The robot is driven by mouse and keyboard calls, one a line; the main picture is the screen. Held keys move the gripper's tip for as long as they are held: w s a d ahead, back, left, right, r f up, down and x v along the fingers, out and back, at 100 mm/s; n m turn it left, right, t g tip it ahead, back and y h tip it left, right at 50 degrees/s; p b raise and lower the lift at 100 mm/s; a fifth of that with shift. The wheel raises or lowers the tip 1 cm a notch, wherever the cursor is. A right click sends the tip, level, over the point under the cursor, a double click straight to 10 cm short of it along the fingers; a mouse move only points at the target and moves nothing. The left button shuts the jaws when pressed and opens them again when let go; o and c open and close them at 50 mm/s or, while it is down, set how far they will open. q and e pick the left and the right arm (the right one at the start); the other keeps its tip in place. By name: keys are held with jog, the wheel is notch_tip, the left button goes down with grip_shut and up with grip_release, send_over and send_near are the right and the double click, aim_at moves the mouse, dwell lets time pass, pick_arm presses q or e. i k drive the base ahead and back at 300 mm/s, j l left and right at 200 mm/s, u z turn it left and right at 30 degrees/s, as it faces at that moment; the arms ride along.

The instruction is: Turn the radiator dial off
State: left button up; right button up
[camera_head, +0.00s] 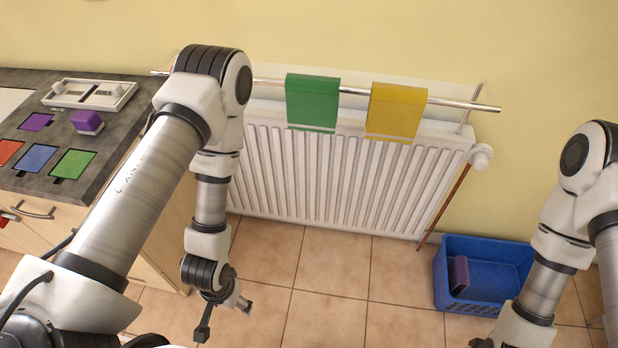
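The radiator dial (481,156) is a white round knob at the upper right corner of the white radiator (330,180), above a copper pipe. Its marking is too small to read. My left gripper (226,319) hangs low in front of the radiator's left end, over the floor, with its fingers spread and nothing between them. It is well left of and below the dial. My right arm comes in at the right edge. Only a small part of my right gripper (481,343) shows at the bottom edge, far below the dial, and its fingers are mostly cut off.
A metal rail (455,102) above the radiator carries a green cloth (312,102) and a yellow cloth (396,111). A blue crate (500,272) with a purple item (459,275) stands on the floor below the dial. A dark counter (120,125) is at left. The floor before the radiator is clear.

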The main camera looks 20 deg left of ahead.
aim_at(480, 160)
jog(key=i+l, duration=0.1)
jog(key=l, duration=0.75)
jog(key=i+l+z, duration=0.1)
jog(key=l, duration=0.35)
jog(key=i+l, duration=0.15)
jog(key=l, duration=0.3)
jog(key=i+l, duration=0.1)
jog(key=l, duration=0.3)
jog(key=i+l+z, duration=0.1)
jog(key=l, duration=0.35)
jog(key=i+l, duration=0.1)
jog(key=l, duration=0.3)
